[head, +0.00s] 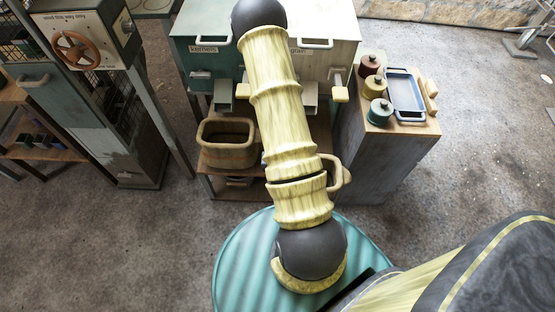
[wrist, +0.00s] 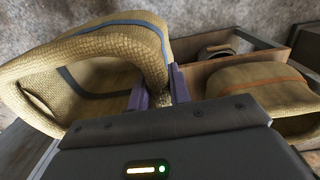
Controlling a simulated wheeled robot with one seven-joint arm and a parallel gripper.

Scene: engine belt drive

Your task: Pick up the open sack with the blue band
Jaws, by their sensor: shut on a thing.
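The open sack with the blue band (wrist: 120,47) is woven and tan, and fills the upper left of the wrist view. Its thick rolled rim arches toward my gripper (wrist: 159,92). The two purple fingers are shut on the rim, one on each side of it. Part of the sack's inside shows through its open mouth.
A second woven sack with an orange band (wrist: 262,88) stands just right of my gripper, beside a brown wooden box edge (wrist: 225,60). In the head view, a cabinet with red, yellow and green canisters (head: 378,112) stands right of my arm.

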